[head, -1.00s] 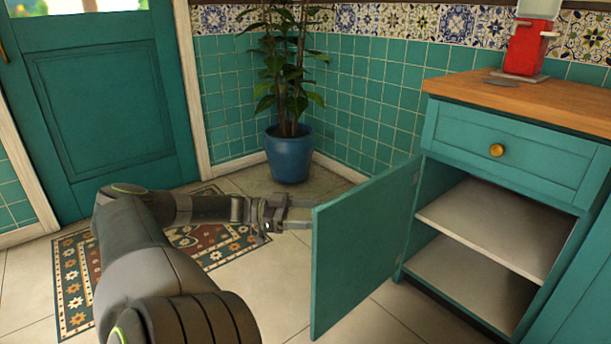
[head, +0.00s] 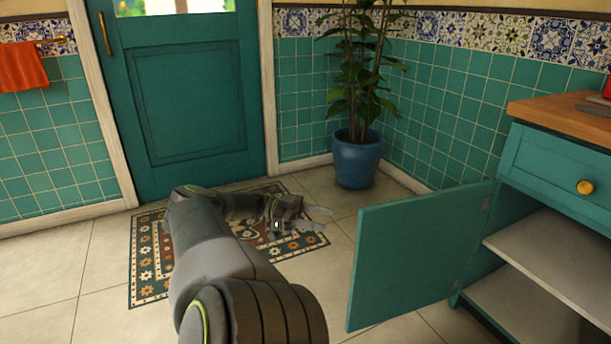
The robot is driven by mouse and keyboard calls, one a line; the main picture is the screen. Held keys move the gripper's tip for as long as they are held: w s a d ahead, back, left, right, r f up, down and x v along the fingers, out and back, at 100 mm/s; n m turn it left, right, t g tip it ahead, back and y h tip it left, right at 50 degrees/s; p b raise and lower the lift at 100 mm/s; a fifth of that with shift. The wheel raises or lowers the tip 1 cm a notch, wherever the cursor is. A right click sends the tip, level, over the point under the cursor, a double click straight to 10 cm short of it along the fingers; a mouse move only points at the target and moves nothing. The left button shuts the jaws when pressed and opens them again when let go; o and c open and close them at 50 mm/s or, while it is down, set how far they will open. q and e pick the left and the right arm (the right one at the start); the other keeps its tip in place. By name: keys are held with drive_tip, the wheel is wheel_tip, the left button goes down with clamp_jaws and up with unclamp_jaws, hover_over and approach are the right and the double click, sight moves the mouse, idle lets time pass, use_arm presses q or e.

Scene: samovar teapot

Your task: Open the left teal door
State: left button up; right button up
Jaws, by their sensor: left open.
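The left teal door (head: 418,258) of the lower cabinet stands swung wide open, hinged at its right edge on the cabinet's left side. The shelves inside the cabinet (head: 560,262) are in plain view and look empty in the part that shows. My left gripper (head: 322,219) is open and empty, to the left of the door's free edge, with a gap between them. My right gripper is not in view.
A potted plant in a blue pot (head: 357,160) stands in the corner behind the door. A patterned rug (head: 150,270) lies under my left arm before a teal room door (head: 190,95). Tiled floor is clear at the left.

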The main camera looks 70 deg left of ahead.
use_arm(q)
drive_tip(key=shift+v, duration=1.65)
